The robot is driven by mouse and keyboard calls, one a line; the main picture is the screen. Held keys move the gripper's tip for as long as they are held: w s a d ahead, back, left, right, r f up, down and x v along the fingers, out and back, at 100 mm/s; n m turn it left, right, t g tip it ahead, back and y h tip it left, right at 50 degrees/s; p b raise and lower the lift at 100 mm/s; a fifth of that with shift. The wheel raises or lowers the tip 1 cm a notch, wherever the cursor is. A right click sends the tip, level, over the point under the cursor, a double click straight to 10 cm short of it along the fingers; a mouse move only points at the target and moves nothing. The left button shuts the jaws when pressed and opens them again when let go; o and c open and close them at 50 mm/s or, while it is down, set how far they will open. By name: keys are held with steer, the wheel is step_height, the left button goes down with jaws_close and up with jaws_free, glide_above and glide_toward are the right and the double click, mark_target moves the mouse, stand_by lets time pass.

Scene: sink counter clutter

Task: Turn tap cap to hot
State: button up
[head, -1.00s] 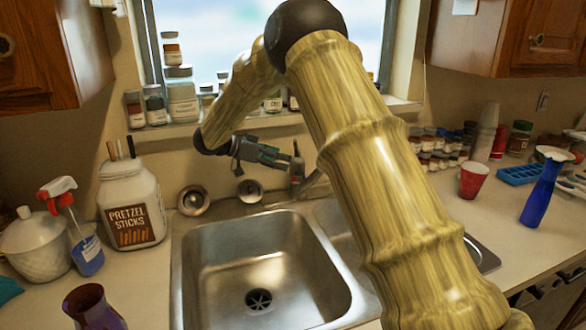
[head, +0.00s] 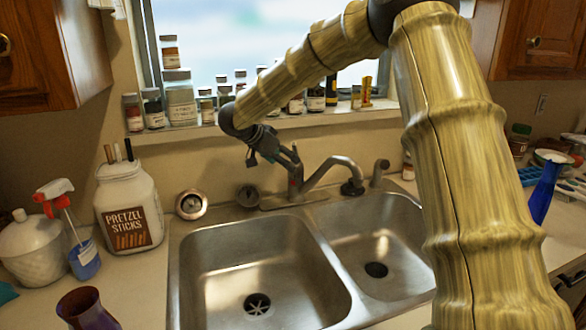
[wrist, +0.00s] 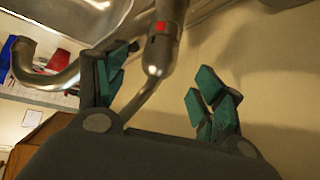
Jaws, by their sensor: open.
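The metal tap (head: 330,172) stands behind the double sink, its spout curving right. Its cap (wrist: 156,58), with the lever handle, shows in the wrist view beside a red mark on the tap body. The thin lever (wrist: 138,100) runs between my two green-padded fingers. My gripper (wrist: 163,88) is open, with one finger left of the lever and one to the right, and a wide gap on the right side. In the head view my gripper (head: 268,150) is at the upper left of the tap, close to the lever. I cannot tell whether a finger touches it.
Two sink basins (head: 205,245) lie in front of the tap. Small jars (head: 181,105) line the window sill behind my wrist. A pretzel jar (head: 128,205) and a spray bottle (head: 84,258) stand on the left counter. A blue bottle (head: 544,192) stands on the right.

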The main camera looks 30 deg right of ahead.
steer(key=x, duration=0.6)
steer(key=shift+d+f, duration=0.15)
steer(key=shift+f, duration=0.05)
steer(key=shift+p, duration=0.3)
steer(key=c, duration=1)
